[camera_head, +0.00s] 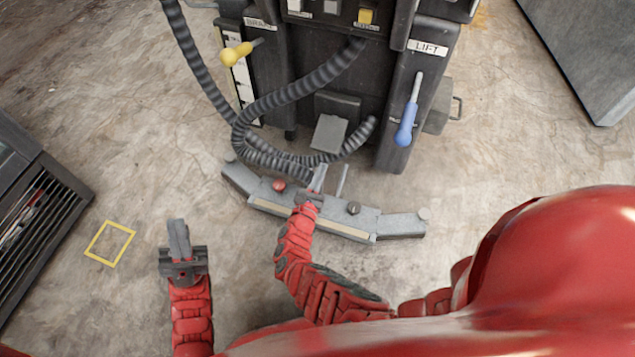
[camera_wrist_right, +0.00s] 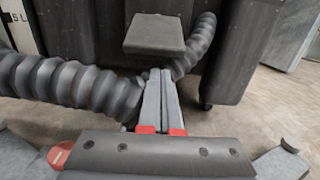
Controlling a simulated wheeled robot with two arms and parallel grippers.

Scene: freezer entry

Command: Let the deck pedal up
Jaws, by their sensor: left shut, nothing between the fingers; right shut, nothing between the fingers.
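The deck pedal, a grey flat plate (camera_head: 328,133), sticks out low on the front of the dark machine. In the right wrist view the pedal (camera_wrist_right: 154,34) appears as a slab just above my fingertips. My right gripper (camera_head: 319,178) is shut and empty, pointing at the machine below the pedal in the picture. In the wrist view its fingers (camera_wrist_right: 160,75) lie together, with a small visible gap to the pedal. My left gripper (camera_head: 178,224) is shut and empty over the floor at the left, away from the machine.
A grey bar with knobs (camera_head: 385,222) lies under my right wrist. A ribbed black hose (camera_head: 290,93) loops beside the pedal. A yellow-knobbed lever (camera_head: 236,54) and a blue lift lever (camera_head: 406,122) flank the machine. A yellow floor square (camera_head: 109,243) is at left.

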